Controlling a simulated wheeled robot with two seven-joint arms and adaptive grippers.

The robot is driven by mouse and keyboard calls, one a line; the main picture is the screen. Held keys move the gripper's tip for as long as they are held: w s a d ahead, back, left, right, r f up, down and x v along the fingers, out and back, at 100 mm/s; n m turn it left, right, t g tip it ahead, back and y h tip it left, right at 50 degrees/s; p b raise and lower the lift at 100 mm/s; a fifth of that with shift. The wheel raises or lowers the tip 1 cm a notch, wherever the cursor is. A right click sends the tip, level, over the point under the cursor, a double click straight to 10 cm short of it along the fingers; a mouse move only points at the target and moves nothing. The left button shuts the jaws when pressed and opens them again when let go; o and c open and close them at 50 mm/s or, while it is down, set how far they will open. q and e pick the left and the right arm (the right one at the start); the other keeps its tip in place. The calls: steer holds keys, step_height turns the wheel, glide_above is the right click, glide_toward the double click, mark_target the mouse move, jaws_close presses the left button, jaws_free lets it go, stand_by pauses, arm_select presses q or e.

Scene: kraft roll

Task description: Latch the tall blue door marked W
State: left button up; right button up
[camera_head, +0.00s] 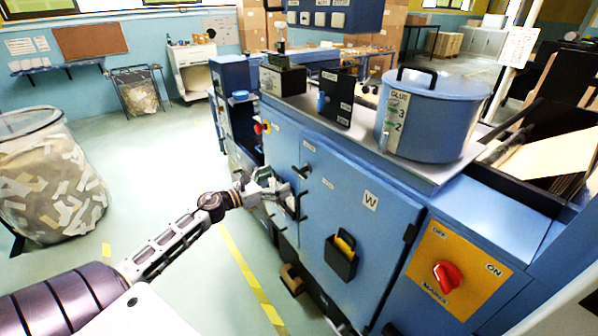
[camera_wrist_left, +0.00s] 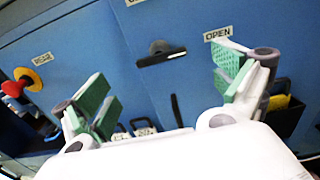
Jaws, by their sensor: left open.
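The tall blue door (camera_head: 375,228) marked W (camera_head: 370,200) is on the front of the blue machine, and looks flush or nearly so. A black latch handle (camera_head: 302,172) is near its upper left edge; in the left wrist view the handle (camera_wrist_left: 162,55) lies roughly crosswise, left of an OPEN label (camera_wrist_left: 218,34). A vertical black pull (camera_head: 299,206) is below it. My left gripper (camera_head: 277,187) is open and empty in front of the door's left edge, fingers (camera_wrist_left: 165,88) spread below the handle, apart from it. My right gripper is out of view.
A black pocket (camera_head: 341,258) hangs on the door. A red knob (camera_head: 446,275) on a yellow panel is to its right; another red knob (camera_wrist_left: 14,88) is at left in the wrist view. A glue pot (camera_head: 430,115) stands on top. The floor at left is clear before a scrap bin (camera_head: 50,180).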

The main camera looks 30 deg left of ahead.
mark_target(297, 172)
arm_select(q)
steer(key=shift+x, duration=1.2)
steer(key=shift+p+x, duration=0.65)
steer(key=shift+x, duration=2.5)
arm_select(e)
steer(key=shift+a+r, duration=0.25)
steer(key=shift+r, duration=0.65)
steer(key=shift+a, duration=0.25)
arm_select(q)
steer(key=shift+c, duration=0.2)
steer(key=c, duration=1)
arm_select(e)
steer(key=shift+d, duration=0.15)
